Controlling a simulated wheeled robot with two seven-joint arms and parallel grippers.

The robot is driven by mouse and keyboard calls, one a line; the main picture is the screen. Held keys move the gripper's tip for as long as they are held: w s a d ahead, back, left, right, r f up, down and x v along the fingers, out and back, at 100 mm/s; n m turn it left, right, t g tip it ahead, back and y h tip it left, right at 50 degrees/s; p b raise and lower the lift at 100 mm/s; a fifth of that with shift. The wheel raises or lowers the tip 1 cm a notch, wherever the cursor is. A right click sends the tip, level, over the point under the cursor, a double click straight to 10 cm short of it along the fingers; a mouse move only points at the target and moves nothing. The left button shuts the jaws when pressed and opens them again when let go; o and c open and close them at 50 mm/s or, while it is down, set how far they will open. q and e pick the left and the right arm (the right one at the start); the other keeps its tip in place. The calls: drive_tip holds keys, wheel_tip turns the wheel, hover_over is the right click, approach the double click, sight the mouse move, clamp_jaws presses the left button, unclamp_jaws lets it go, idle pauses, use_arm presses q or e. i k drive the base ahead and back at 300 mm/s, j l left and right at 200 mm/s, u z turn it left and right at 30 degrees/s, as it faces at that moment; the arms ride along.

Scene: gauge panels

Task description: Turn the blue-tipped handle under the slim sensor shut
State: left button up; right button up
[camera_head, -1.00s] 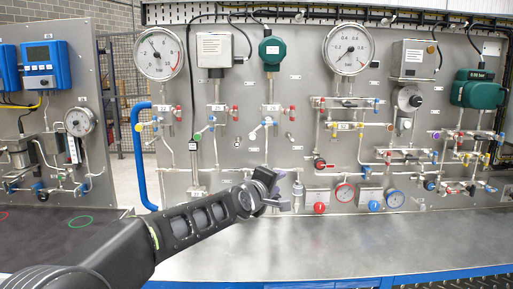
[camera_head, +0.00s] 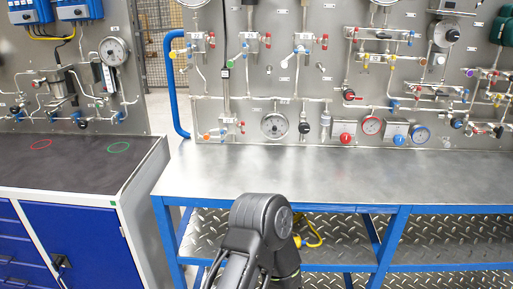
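The slim sensor (camera_head: 226,72) is a thin upright body with a pale label on the gauge panel, left of the panel's middle. A thin tube runs down from it to a small valve block (camera_head: 228,121). Small handles with coloured tips sit around this block: an orange tip (camera_head: 206,137) at left, a red tip (camera_head: 242,124) at right, and what looks like a blue tip (camera_head: 223,132) between them. They are too small to tell how each is turned. A dark link of my arm rises from the bottom middle, well away from the panel. Neither gripper can be made out.
The metal worktop (camera_head: 330,175) below the panel is bare. A round dial (camera_head: 274,125) is right of the valve block. A blue pipe (camera_head: 174,85) stands at the panel's left edge. A blue cabinet with a dark top (camera_head: 75,170) stands at left.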

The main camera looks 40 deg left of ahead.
sight(223, 134)
drive_tip(key=i+j, duration=0.2)
drive_tip(key=i, duration=0.25)
drive_tip(key=u, duration=1.75)
